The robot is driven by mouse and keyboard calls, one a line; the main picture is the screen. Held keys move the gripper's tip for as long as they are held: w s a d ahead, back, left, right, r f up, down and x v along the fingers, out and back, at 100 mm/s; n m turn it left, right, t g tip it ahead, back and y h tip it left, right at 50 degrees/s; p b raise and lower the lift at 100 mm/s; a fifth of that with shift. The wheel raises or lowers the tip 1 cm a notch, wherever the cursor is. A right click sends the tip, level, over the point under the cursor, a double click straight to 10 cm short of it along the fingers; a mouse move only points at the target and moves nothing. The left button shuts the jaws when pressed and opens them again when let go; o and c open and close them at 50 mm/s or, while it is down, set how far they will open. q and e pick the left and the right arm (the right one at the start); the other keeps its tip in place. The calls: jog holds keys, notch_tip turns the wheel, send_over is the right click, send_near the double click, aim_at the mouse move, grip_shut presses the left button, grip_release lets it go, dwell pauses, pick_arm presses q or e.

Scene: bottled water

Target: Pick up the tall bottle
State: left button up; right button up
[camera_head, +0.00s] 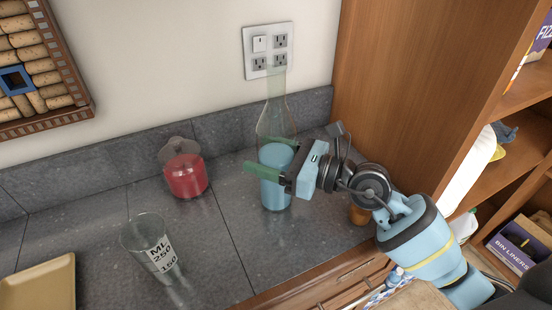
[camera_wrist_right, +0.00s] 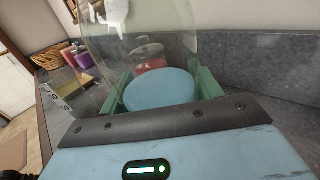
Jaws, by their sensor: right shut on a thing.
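The tall bottle (camera_head: 276,119) is clear glass with a narrow neck and blue contents, standing upright on the grey counter in the head view. My right gripper (camera_head: 264,156) reaches it from the right and is shut on its body, one green finger in front and one behind. In the right wrist view the bottle (camera_wrist_right: 160,88) fills the space between the green fingers (camera_wrist_right: 158,95), with the blue surface inside it. I cannot tell whether its base touches the counter. My left gripper is not in view.
A red lidded jar (camera_head: 186,176) stands left of the bottle. A small orange-brown object (camera_head: 360,214) sits under my right arm. A wooden shelf unit (camera_head: 415,85) rises at right.

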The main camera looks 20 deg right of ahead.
jog(key=shift+r, duration=0.15)
jog(key=shift+c, duration=0.3)
jog(key=shift+r, duration=0.1)
notch_tip(320, 180, up, 3)
jog(key=shift+r+p, duration=0.15)
jog(key=shift+p, duration=0.2)
jog(key=p, duration=0.1)
send_near(268, 140)
jog(key=shift+s+a+f, duration=0.7)
jog(key=shift+s+a, duration=0.35)
jog(key=shift+s, duration=1.65)
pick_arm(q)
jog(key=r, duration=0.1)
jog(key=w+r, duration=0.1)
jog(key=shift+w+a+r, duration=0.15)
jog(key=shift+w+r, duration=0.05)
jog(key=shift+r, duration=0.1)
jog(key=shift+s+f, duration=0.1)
pick_arm(e)
jog(key=shift+d+f, duration=0.1)
